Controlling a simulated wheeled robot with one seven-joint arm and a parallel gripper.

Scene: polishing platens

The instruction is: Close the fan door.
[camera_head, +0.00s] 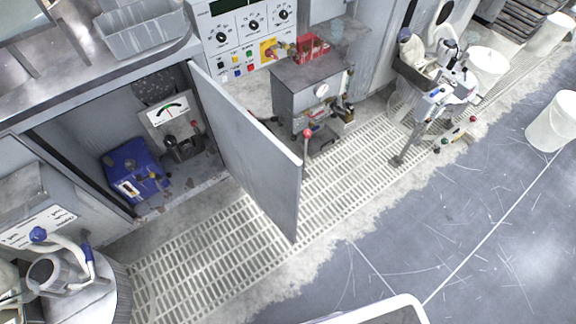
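The fan door, taken to be the flat grey panel (250,145), stands wide open. It is joined at the right side of a cabinet opening and juts out over the floor grating, its free edge toward me. Inside the open cabinet (75,130) are a blue box-shaped unit (136,170) and a white gauge (169,112) with a dark base. A red-knobbed rod (307,134) shows just beyond the door's free edge; I cannot tell whether it belongs to the door. My gripper is not in view.
A grey machine box (309,85) stands right of the door. Hoses and a metal drum (85,290) are at lower left. Grating (215,255) lies below the door. The grey floor (450,220) at right is largely open; a white bucket (553,122) stands there.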

